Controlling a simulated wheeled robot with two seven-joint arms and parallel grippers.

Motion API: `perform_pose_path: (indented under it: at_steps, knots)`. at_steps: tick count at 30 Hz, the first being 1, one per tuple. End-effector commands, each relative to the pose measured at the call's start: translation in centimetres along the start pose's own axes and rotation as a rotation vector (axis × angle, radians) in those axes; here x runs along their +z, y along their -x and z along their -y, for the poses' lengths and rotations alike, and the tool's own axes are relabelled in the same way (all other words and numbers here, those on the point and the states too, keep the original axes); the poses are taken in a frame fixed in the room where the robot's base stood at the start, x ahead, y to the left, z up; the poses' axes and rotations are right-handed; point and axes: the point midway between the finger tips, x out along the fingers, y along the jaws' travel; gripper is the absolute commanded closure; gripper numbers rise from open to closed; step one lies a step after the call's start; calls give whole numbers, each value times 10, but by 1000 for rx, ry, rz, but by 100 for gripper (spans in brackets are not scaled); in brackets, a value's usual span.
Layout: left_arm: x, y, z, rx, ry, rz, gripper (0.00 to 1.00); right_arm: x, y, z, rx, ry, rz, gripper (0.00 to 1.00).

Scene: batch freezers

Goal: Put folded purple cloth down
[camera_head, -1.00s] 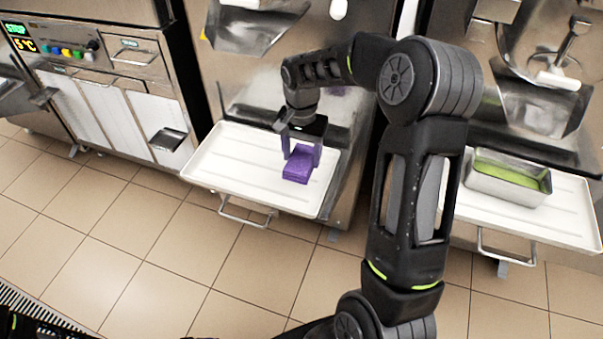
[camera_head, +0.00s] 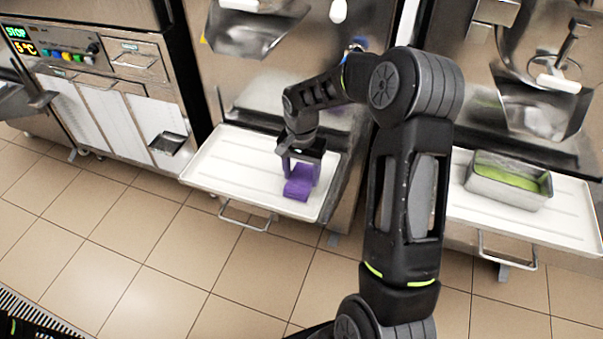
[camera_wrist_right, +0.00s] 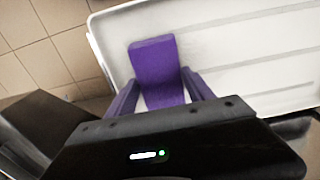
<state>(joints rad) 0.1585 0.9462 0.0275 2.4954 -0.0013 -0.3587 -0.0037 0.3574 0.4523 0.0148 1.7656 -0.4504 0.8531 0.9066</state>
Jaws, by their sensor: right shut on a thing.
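The folded purple cloth (camera_head: 298,188) is at the right part of the white tray (camera_head: 225,165) under the middle machine. It appears to rest on the tray or just above it. My right gripper (camera_head: 300,172) points down over the tray, shut on the cloth with one finger at each side. In the right wrist view the cloth (camera_wrist_right: 155,65) reaches out past the fingers of my right gripper (camera_wrist_right: 162,88), above the white tray surface (camera_wrist_right: 235,50). Part of the cloth is hidden by the gripper. My left gripper does not show.
A second white tray (camera_head: 480,222) at the right carries a metal pan (camera_head: 508,190) with green contents. A cabinet (camera_head: 115,100) with a control panel stands at the left. The left part of the middle tray is bare. Tiled floor lies in front.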

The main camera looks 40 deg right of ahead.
Motion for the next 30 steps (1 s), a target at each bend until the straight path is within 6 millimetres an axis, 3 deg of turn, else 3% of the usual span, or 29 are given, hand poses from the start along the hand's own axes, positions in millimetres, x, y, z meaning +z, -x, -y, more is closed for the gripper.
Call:
perform_pose_path:
  at_steps: [5,6,14,23,30]
  knots:
    - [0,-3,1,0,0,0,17,0,-4,0,0,0,0,79]
    - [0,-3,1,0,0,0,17,0,-4,0,0,0,0,38]
    - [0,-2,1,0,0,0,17,0,-3,0,0,0,0,17]
    - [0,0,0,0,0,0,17,0,0,0,0,0,0,17]
    - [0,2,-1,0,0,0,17,-1,24,0,-1,0,-3,17]
